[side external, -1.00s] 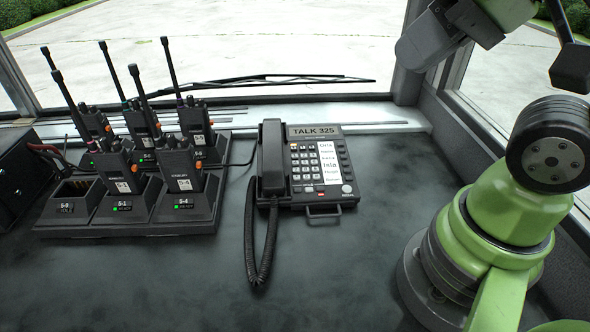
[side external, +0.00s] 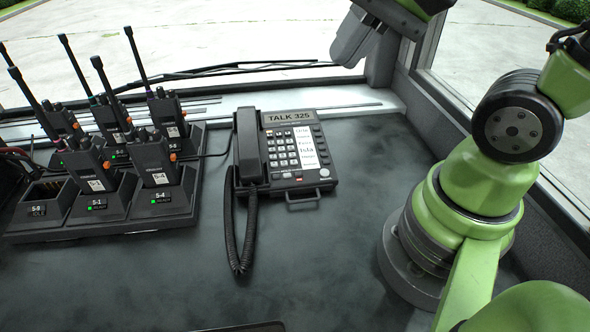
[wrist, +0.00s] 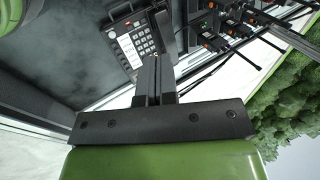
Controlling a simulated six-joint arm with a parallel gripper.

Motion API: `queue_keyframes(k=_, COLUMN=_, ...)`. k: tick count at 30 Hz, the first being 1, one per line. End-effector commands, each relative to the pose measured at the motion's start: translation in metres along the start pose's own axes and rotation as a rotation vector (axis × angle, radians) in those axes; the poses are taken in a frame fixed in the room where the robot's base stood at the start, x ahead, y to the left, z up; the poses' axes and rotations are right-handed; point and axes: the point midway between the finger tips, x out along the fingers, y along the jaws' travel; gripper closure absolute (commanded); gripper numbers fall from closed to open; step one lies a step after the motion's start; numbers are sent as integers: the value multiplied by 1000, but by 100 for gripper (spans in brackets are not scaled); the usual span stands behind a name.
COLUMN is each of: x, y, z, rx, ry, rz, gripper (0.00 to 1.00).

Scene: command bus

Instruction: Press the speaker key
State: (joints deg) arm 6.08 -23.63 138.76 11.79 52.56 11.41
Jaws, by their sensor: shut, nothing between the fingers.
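The black desk phone (side external: 283,165) lies on the dark dashboard, its handset (side external: 250,145) on the left side and its screen reading "TALK 325". It has a keypad (side external: 283,151), a white label strip, a small red key (side external: 299,180) and a pale round key (side external: 324,172) at lower right. Their small lettering is unreadable, so I cannot tell which is the speaker key. The phone (wrist: 133,42) also shows in the wrist view. My gripper (wrist: 155,60) is shut and empty; its tips overlap the phone's edge in the picture, apparently well apart from it. In the side view its fingertips cannot be made out.
A charger rack (side external: 115,215) with several upright handheld radios (side external: 155,158) stands left of the phone. The coiled cord (side external: 240,235) hangs toward the front. The windshield with a wiper (side external: 225,70) is behind. The dashboard in front of the phone is mostly clear.

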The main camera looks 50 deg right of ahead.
Motion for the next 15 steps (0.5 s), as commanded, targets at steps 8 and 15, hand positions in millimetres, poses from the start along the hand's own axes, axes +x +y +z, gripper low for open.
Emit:
queue_keyframes(k=8, x=54, y=-2, z=-29, rx=637, ry=-211, rz=80, gripper=100)
queue_keyframes(k=15, x=104, y=11, z=-54, rx=1198, ry=-349, rz=163, gripper=100)
